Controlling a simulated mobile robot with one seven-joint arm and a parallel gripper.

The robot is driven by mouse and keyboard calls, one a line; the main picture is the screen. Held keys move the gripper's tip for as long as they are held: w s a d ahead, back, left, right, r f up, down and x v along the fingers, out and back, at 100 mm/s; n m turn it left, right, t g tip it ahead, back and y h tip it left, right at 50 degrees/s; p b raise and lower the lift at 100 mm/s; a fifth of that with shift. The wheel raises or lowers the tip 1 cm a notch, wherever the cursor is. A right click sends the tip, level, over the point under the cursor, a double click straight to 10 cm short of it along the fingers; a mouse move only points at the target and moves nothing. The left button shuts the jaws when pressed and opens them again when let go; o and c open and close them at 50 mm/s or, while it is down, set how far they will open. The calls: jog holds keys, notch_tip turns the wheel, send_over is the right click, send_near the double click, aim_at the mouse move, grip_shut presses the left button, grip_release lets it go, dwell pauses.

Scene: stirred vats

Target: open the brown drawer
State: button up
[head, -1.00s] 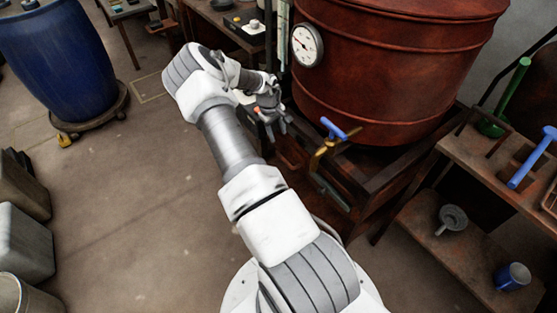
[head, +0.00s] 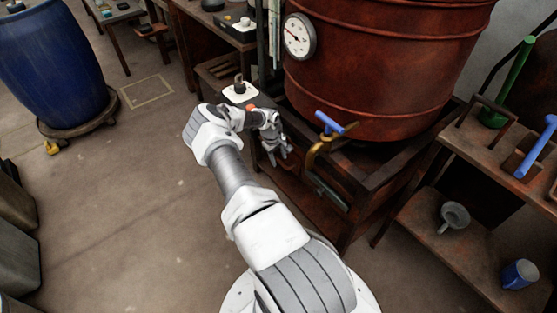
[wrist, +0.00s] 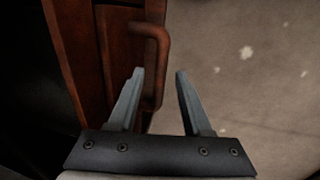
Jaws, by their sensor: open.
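The brown drawer (wrist: 118,50) shows in the wrist view as a narrow reddish-brown front at the upper left. Its bent brown handle (wrist: 163,52) sticks out to the right. My gripper (wrist: 159,73) is open, and the handle appears between its fingertips, closer to the left one, which overlaps part of it. I cannot tell how deep the handle lies between the fingers. In the head view my gripper (head: 283,153) is at the front of the dark stand under the red vat, and it hides much of the drawer there.
The red vat (head: 385,75) stands above, with a gauge and a blue-handled brass tap (head: 318,150) right of my gripper. A grey bar (head: 326,190) is on the stand front. A shelf (head: 480,180) is at right, a blue barrel (head: 50,60) at left. Open floor lies left of my arm.

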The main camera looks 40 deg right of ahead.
grip_shut()
dwell(0.3)
dwell(1.2)
